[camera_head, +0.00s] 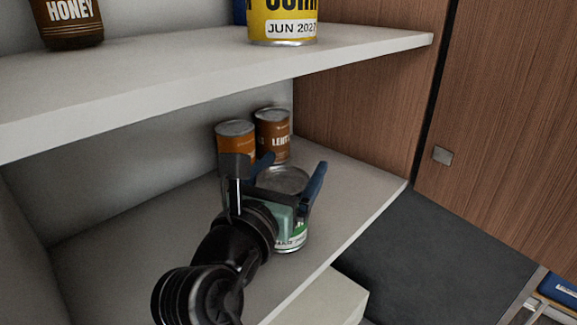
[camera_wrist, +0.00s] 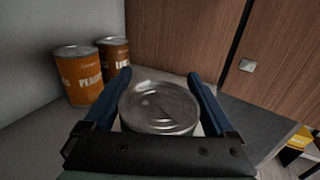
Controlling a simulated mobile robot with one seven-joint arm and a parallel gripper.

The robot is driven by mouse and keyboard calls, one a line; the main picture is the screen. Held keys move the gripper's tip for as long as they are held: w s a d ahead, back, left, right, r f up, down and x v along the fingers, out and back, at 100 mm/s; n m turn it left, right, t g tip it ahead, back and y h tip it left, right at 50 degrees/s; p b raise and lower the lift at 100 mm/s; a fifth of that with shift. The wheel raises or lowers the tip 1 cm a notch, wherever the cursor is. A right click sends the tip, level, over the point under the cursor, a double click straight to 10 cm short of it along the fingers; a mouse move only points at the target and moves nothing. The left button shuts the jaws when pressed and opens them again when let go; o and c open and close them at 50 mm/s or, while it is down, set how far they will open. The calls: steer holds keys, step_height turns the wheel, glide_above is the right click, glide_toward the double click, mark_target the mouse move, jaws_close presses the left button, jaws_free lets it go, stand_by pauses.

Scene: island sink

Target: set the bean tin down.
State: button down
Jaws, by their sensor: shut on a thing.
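The bean tin (camera_head: 293,238) is a metal can with a grey lid and a partly visible green and white label. It is upright, between the two blue fingers of my gripper (camera_head: 290,175), at the lower shelf (camera_head: 110,252) near its front edge. My gripper is shut on it. In the wrist view, the tin's round lid (camera_wrist: 160,105) fills the space between the fingers of my gripper (camera_wrist: 160,88). My gripper hides most of the tin's side. I cannot tell whether its base touches the shelf.
An orange can (camera_head: 235,133) and a brown can (camera_head: 273,136) stand behind the tin. The upper shelf (camera_head: 150,95) above holds a honey jar (camera_head: 70,20) and a yellow can (camera_head: 283,25). A wooden cabinet panel (camera_head: 370,110) closes the right side. Bare shelf lies to the left.

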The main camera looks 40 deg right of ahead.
steer(key=shift+s+f, duration=0.1)
steer(key=shift+s, duration=0.2)
jaws_free()
steer(key=shift+w+f, duration=0.1)
steer(key=shift+w, duration=0.25)
steer(key=shift+s+a, duration=0.2)
steer(key=shift+a, duration=0.05)
steer(key=b+v, duration=0.3)
steer(key=v, duration=0.4)
steer(key=shift+r, duration=0.25)
steer(key=shift+f, duration=0.1)
